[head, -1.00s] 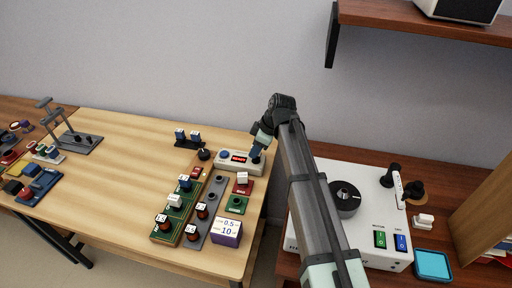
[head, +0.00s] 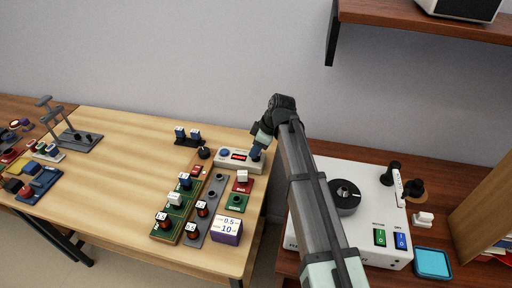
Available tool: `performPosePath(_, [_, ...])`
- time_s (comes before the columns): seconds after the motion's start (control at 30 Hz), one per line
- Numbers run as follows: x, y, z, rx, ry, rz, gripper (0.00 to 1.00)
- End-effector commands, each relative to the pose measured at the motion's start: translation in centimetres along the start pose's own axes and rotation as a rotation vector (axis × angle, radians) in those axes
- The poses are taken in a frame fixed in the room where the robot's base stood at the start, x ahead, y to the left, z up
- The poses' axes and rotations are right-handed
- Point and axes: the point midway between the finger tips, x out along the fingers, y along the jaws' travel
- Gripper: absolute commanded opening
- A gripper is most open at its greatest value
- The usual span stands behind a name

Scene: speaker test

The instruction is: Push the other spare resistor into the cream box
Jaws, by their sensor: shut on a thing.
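The cream box (head: 227,164) stands near the right edge of the wooden table. It has a red display (head: 240,156) and a blue button (head: 224,152) on top. My gripper (head: 256,153) points down over its right end and is shut on a small part, most likely the spare resistor. The part is largely hidden by the fingers, and I cannot tell how deep it sits in the box. Two small blue pieces with white tops (head: 187,136) sit on a black stand behind, to the left.
A green board (head: 180,213) and a grey strip (head: 214,197) with small lettered parts lie in front of the box. A purple-and-white box (head: 227,231) stands by the front edge. A white machine (head: 371,205) stands on the right table. The table's middle left is clear.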

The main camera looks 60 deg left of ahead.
Motion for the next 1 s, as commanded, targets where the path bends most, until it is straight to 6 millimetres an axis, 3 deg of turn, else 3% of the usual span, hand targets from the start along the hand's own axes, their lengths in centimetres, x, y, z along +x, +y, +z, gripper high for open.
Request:
performPosePath(0.9, [0.31,0.00,0.13,0.000,0.000,0.000,0.03])
performPosePath(0.93, [0.31,0.00,0.13,0.000,0.000,0.000,0.31])
performPosePath(1.0, [0.31,0.00,0.13,0.000,0.000,0.000,0.38])
